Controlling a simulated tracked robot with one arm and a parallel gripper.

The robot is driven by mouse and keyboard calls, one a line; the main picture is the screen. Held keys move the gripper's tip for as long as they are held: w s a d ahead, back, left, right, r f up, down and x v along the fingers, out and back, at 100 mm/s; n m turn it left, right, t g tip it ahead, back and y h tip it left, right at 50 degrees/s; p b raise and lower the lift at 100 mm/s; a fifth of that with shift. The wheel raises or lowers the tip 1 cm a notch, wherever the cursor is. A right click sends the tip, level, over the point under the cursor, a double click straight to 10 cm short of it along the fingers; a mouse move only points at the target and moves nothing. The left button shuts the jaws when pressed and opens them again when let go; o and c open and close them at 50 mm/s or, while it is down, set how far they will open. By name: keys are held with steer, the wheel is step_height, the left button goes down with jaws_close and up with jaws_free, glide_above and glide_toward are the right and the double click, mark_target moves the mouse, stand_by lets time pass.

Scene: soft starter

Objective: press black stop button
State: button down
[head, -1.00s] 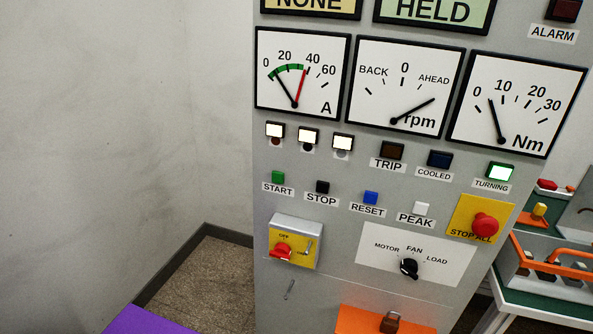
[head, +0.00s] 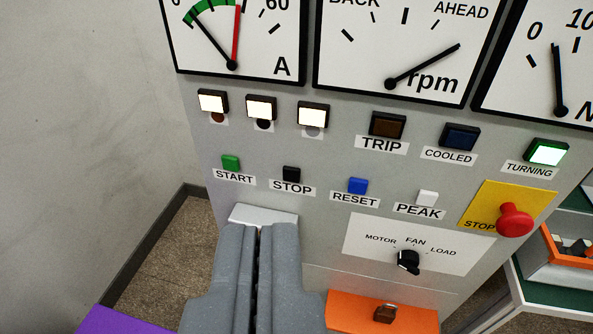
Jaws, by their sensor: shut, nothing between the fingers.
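The black stop button (head: 291,174) is a small square on the grey panel (head: 330,230), with a white STOP label (head: 292,188) below it. It sits between the green start button (head: 231,163) and the blue reset button (head: 357,186). My gripper (head: 262,229) is at the bottom centre, its two grey fingers shut and empty. Its tips appear below and slightly left of the stop button, apart from it in the picture. The gripper hides most of the yellow switch plate; only the pale top of its box (head: 264,215) shows.
A red stop-all button (head: 515,220) on a yellow plate stands out at the right. A black rotary knob (head: 408,261) and white peak button (head: 428,198) are nearer. The green TURNING lamp (head: 546,152) is lit. An orange-edged box (head: 575,265) stands right of the cabinet.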

mark_target(292, 174)
steer(key=w+f+m+g+y+p, duration=0.2)
steer(key=w+f+m+y+p, duration=0.3)
steer(key=w+f+m+p, duration=0.75)
steer(key=w+f+m+g, duration=0.1)
steer(key=w+f+m, duration=0.3)
steer(key=f, duration=0.8)
steer(key=shift+w+a+f+m, duration=0.25)
steer(key=shift+w+m, duration=0.1)
steer(key=shift+w, duration=0.85)
steer(key=shift+w+d, duration=0.1)
steer(key=w+p, duration=0.1)
steer(key=w, duration=0.1)
steer(key=w+d+p, duration=0.1)
steer(key=w, duration=0.2)
steer(key=w+d+p, duration=0.1)
steer(key=w+p, duration=0.1)
steer(key=w, duration=0.1)
steer(key=shift+w+d, duration=0.1)
steer(key=shift+d, duration=0.15)
